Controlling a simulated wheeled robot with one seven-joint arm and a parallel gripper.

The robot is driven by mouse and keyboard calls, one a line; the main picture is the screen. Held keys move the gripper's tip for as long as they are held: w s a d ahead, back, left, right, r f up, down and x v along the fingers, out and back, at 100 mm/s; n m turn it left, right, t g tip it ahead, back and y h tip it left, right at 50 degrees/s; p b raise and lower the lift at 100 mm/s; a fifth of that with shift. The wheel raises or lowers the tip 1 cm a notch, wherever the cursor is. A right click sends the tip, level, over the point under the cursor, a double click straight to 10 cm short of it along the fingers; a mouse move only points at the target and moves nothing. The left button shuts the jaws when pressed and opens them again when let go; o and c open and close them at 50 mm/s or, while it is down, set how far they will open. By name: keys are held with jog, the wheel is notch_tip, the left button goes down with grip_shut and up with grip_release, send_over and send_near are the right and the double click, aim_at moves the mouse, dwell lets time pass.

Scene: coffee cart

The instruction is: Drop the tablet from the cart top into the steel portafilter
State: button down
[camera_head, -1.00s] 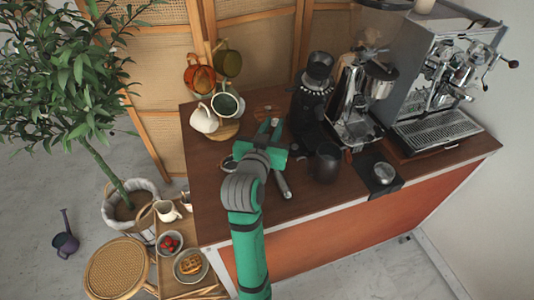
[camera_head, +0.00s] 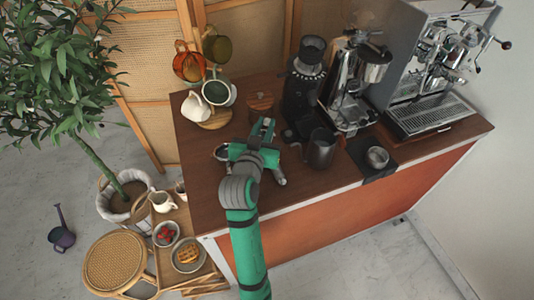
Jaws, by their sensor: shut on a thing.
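My gripper (camera_head: 262,128) is above the brown cart top (camera_head: 210,190), with its fingers pointing toward the back. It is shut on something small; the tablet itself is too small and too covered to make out. The steel portafilter (camera_head: 221,152) lies on the cart top. Its round basket rim shows just left of my gripper. What looks like its handle (camera_head: 279,178) comes out to the right, and the part between is hidden under my gripper and wrist. I cannot tell what is inside the basket.
A dark pitcher (camera_head: 320,150) and a steel cup (camera_head: 377,157) on a black mat stand to the right. The front left cart top is clear.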

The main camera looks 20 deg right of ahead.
jog(key=c, duration=1.5)
grip_release()
jog(key=shift+s, duration=0.1)
jog(key=shift+s, duration=0.1)
jog(key=v, duration=1)
jog(key=shift+s+a, duration=0.2)
jog(key=shift+s, duration=0.05)
